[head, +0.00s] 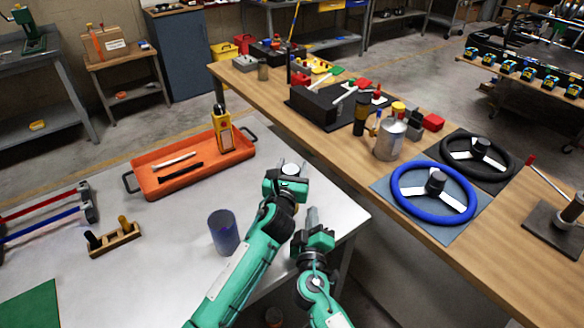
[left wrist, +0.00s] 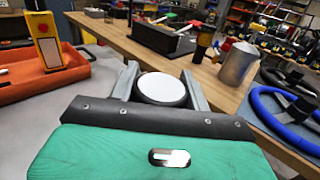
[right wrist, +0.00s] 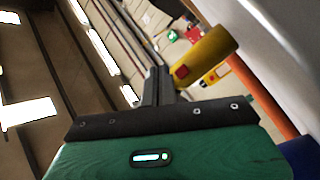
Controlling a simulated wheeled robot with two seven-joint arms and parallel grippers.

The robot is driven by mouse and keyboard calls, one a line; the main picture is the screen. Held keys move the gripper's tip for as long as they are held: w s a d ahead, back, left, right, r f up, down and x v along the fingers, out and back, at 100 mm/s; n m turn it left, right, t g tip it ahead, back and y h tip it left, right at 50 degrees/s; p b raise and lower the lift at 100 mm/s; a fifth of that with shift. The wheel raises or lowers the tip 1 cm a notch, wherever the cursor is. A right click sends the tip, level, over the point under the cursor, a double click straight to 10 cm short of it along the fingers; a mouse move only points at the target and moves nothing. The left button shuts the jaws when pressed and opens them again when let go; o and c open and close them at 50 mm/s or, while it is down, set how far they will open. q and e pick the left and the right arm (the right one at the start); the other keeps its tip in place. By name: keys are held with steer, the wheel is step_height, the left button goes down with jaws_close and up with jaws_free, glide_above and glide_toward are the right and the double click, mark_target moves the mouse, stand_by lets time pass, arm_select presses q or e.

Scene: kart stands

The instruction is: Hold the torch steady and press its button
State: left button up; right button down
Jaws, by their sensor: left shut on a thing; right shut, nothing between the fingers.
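My left gripper (head: 288,172) is shut on the torch (head: 292,169). In the left wrist view the torch (left wrist: 162,88) shows as a round white face with a dark rim, between the two fingers. The right wrist view shows the torch's yellow barrel (right wrist: 208,55) with a red button (right wrist: 182,71) on its side. My right gripper (head: 312,213) is shut and empty, lower than the left one. Its fingertips (right wrist: 158,76) appear just beside the red button; I cannot tell whether they touch it. The head view hides the barrel and button.
An orange tray (head: 190,185) on the grey table holds a yellow box (head: 223,132) and two thin bars. A dark blue cylinder (head: 223,232) stands left of my arms. The wooden bench (head: 335,150) to the right carries a metal can (head: 389,140) and two steering wheels (head: 434,190).

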steer(key=shift+w+a, duration=0.55)
steer(key=shift+w, duration=0.25)
steer(key=shift+w+a, duration=0.5)
steer(key=shift+w, duration=0.25)
steer(key=shift+w, duration=0.1)
stand_by(0.8)
steer(key=shift+w+a, duration=0.25)
steer(key=shift+w, duration=0.1)
stand_by(0.4)
steer(key=shift+s+d, duration=0.3)
steer(key=shift+s, duration=0.2)
steer(key=shift+s+d, duration=0.55)
steer(key=shift+s, duration=0.3)
steer(key=shift+s+d, duration=0.55)
steer(key=shift+s, duration=0.25)
steer(key=shift+s+d, duration=0.55)
steer(key=shift+s, duration=0.3)
